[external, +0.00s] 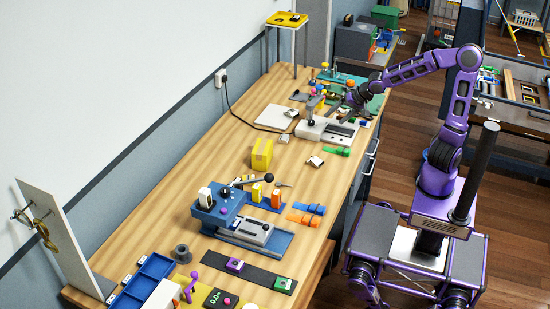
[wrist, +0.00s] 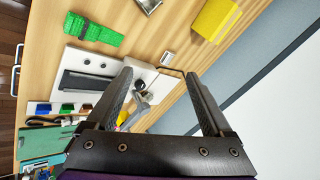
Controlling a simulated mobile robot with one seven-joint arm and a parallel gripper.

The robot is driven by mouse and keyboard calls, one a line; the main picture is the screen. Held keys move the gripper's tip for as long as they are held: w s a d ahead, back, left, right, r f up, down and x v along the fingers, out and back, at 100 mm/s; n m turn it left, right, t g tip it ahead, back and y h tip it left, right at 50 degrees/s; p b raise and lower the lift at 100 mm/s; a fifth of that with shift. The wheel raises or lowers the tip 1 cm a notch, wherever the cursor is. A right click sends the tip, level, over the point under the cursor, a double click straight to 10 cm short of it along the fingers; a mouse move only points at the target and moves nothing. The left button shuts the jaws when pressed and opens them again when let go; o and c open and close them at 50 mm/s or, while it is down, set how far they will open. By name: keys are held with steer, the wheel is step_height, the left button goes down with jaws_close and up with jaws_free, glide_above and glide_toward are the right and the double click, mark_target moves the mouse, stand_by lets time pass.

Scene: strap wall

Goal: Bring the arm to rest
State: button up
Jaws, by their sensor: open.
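My purple arm (external: 462,105) reaches from its base at the right over the far part of the workbench. My gripper (external: 338,110) is above the bench near a white device with a lever (external: 312,129). In the wrist view my gripper (wrist: 160,74) has its two dark fingers spread wide, with nothing held between them.
A green strap (external: 337,151) and a yellow box (external: 262,154) lie on the wooden workbench (external: 215,135). A blue clamp device (external: 222,212) stands nearer the camera, beside blue and orange straps (external: 306,214). Several small items crowd the bench's far end. The floor right of the bench holds my base.

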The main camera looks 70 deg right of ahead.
steer(key=s+a+r+n+g+y+p, duration=0.1)
steer(key=s+a+r+n, duration=0.3)
steer(key=s, duration=0.8)
step_height(320, 180, up, 4)
steer(key=n+p, duration=0.1)
steer(key=n, duration=0.1)
steer(key=shift+s+n, duration=0.15)
steer(key=shift+n, duration=0.25)
steer(key=shift+o, duration=0.2)
steer(key=s+a+r+n+h+p, duration=0.1)
steer(key=s+a+r+n, duration=0.1)
steer(key=s, duration=0.5)
steer(key=shift+s+a+n+g, duration=0.2)
steer(key=shift+a+n+g, duration=0.2)
steer(key=shift+a+n, duration=0.6)
steer(key=shift+o, duration=0.3)
steer(key=shift+s+d+f+n, duration=0.15)
steer(key=shift+s+n, duration=0.1)
steer(key=shift+n, duration=0.15)
